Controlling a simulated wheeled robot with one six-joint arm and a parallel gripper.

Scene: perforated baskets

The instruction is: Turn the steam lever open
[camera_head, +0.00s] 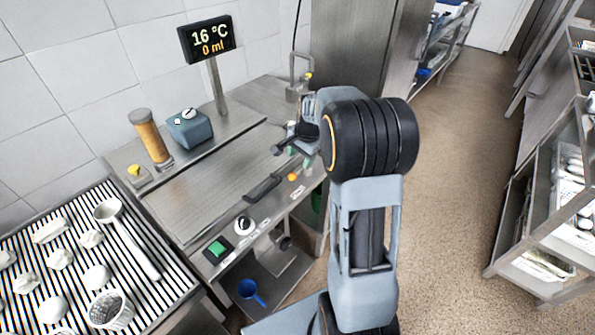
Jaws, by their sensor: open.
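A steel machine counter (215,175) stands along the tiled wall, with controls on its front edge. I cannot tell for certain which control is the steam lever. A dark bar-shaped piece (262,189) lies along the front edge, right of a round black-and-white knob (243,224). An orange button (292,177) is further right. My gripper (284,154) is open above the counter's right part, near the orange button. It looks empty and is small and partly hidden by my arm, so I cannot tell whether it touches anything.
A display (207,40) reads 16 °C and 0 ml. A blue-grey box (189,129) and an amber cylinder (150,138) stand at the back. A striped rack (60,235) holds pale lumps and a ladle. Shelves (550,200) stand right; the floor between is clear.

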